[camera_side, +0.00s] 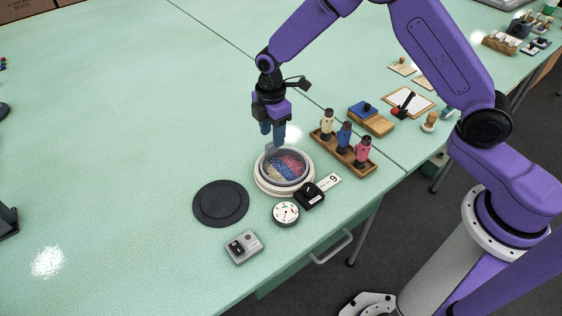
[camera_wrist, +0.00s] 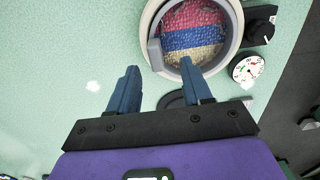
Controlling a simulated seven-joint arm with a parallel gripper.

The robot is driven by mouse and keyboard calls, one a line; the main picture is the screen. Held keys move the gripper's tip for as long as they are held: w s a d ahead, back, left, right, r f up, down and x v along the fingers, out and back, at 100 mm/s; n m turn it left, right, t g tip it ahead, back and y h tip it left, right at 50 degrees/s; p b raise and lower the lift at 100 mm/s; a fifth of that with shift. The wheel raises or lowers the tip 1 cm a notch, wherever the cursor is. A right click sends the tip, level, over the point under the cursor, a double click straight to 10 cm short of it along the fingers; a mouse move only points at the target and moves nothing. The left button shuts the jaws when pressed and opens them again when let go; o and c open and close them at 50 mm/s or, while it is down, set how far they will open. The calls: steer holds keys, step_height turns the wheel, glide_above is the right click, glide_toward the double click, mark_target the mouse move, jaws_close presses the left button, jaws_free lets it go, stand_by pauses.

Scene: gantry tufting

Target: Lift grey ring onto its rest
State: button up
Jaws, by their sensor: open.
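The grey ring (camera_side: 303,178) sits in a cream round base (camera_side: 262,186), around a tufted disc with pink, blue and beige bands (camera_side: 284,168). Its upright grey tab (camera_wrist: 155,52) shows in the wrist view at the ring's edge. My gripper (camera_side: 272,140) points down over the ring's far left edge. In the wrist view my gripper (camera_wrist: 158,70) is open, with the tab between the lines of its two blue fingers; whether they touch it I cannot tell. A flat black round plate (camera_side: 221,203), possibly the rest, lies empty left of the base.
A black knob (camera_side: 309,196), a white dial (camera_side: 286,213) and a grey switch box (camera_side: 243,246) stand in front. A wooden rack (camera_side: 345,154) with three coloured spools is to the right. The table's left side is mostly clear.

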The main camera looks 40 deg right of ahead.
mark_target(272, 143)
steer(key=shift+w+f, duration=0.15)
steer(key=shift+f, duration=1.25)
steer(key=shift+w+f, duration=0.1)
steer(key=shift+f, duration=1.25)
jaws_close()
